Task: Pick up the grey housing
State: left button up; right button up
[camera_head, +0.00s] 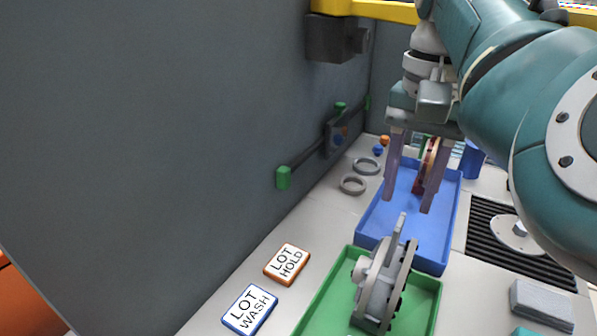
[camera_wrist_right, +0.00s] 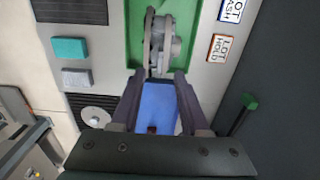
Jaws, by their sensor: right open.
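The grey housing (camera_head: 380,283) is a round flanged part with a raised lug. It stands on edge in the green tray (camera_head: 430,309). In the right wrist view the housing (camera_wrist_right: 163,42) lies beyond my fingertips. My right gripper (camera_head: 411,205) is open, its two fingers pointing down over the blue tray (camera_head: 448,234), behind the housing and apart from it. In the right wrist view my gripper (camera_wrist_right: 157,76) has nothing between its fingers. My left gripper is not in view.
Two grey rings (camera_head: 353,185) lie by the grey wall. Lot Hold (camera_head: 287,264) and Lot Wash (camera_head: 250,309) cards lie left of the green tray. A grey block (camera_head: 541,305) and a black ribbed mat with a disc (camera_head: 518,233) are at the right. A yellow beam (camera_head: 385,12) runs above.

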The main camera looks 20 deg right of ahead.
aim_at(400, 221)
notch_tip(400, 221, down, 6)
jog(key=shift+f+b, duration=0.25)
jog(key=shift+b, duration=0.05)
grip_shut()
jog(key=shift+r, duration=0.15)
dwell(1.2)
